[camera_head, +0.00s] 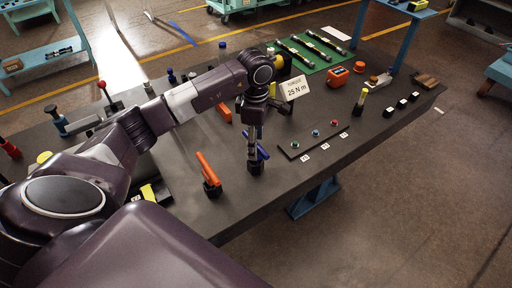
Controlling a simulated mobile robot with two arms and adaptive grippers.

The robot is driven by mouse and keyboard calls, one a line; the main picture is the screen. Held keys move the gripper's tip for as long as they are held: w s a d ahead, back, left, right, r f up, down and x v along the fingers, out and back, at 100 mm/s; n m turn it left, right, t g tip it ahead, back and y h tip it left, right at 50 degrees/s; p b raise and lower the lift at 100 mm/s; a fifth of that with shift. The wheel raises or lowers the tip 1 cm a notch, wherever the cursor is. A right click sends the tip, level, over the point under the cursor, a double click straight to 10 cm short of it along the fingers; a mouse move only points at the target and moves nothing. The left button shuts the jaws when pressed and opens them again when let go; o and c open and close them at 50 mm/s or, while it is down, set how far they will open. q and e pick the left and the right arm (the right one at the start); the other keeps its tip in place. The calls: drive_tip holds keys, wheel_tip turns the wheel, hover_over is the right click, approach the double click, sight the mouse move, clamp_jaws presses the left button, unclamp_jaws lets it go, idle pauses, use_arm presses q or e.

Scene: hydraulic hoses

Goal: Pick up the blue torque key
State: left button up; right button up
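The blue torque key (263,153) has a slanted blue handle and stands on a dark round base on the grey bench, near its front edge. My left gripper (254,147) points down at the key, and its fingers overlap the middle of the handle. The overlap hides part of the key, and I cannot tell whether the fingers are closed on it. An orange key (207,169) of similar shape stands to the left on its own dark base. My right gripper is not in view.
A strip with several coloured buttons (314,137) lies right of the key. A "25 N m" sign (295,88) stands behind. A green mat (313,53) with hoses and an orange box (338,77) are farther back. Bare bench lies around the key's front.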

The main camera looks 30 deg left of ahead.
use_arm(q)
drive_tip(key=shift+f, duration=0.95)
drive_tip(key=c, duration=1.4)
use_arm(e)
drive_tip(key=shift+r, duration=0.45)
use_arm(q)
drive_tip(key=shift+r, duration=0.1)
wheel_tip(320, 180, up, 10)
drive_tip(key=b, duration=0.3)
drive_tip(key=shift+w, duration=0.15)
drive_tip(key=shift+r, duration=4.9)
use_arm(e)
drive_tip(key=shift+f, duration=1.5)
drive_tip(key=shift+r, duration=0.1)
